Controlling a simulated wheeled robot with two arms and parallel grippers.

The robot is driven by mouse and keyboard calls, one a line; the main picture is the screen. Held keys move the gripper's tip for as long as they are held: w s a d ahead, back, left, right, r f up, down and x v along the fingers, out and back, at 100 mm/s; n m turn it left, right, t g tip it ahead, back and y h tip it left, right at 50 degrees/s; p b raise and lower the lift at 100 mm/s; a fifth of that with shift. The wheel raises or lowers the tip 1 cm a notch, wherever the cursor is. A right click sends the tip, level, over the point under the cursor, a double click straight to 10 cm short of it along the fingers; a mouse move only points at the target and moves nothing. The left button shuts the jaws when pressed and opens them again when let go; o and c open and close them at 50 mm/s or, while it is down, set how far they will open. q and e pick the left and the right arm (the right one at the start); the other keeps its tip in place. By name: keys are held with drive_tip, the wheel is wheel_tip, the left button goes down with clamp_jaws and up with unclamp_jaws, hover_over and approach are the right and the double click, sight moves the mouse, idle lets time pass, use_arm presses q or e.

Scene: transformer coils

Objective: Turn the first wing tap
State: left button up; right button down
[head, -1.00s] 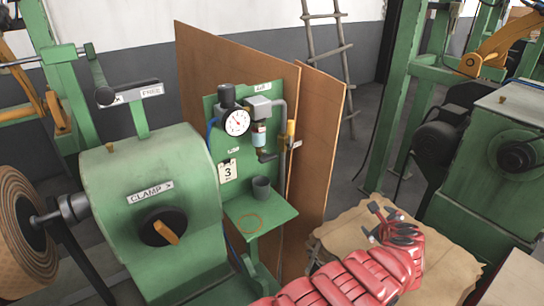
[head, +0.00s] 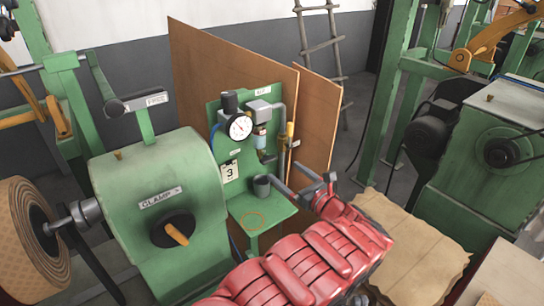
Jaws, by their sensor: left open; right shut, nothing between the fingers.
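A green panel (head: 215,112) stands at the middle. It carries a round white gauge (head: 240,127), a clear-bowled unit (head: 260,138) with a dark fitting (head: 267,157) below it, and a pipe with a yellow-topped part (head: 290,130). I cannot tell which of these is the wing tap. My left gripper (head: 284,173) is open and empty. The left red arm hides part of the floor and the stand. My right gripper is not in view.
A green machine with a clamp knob (head: 172,229) is at left, another green machine (head: 490,130) at right. Brown boards (head: 318,110) stand behind the panel. Brown sheeting (head: 425,245) lies at right.

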sight(271, 160)
use_arm(q)
drive_tip(key=p+x, duration=0.1)
drive_tip(key=x, duration=0.5)
drive_tip(key=shift+w+a, duration=0.1)
drive_tip(key=shift+w, duration=0.1)
drive_tip(key=shift+w+a+p, duration=0.3)
drive_tip(key=shift+w+a, duration=0.05)
drive_tip(key=shift+w, duration=0.15)
drive_tip(key=shift+c, duration=0.2)
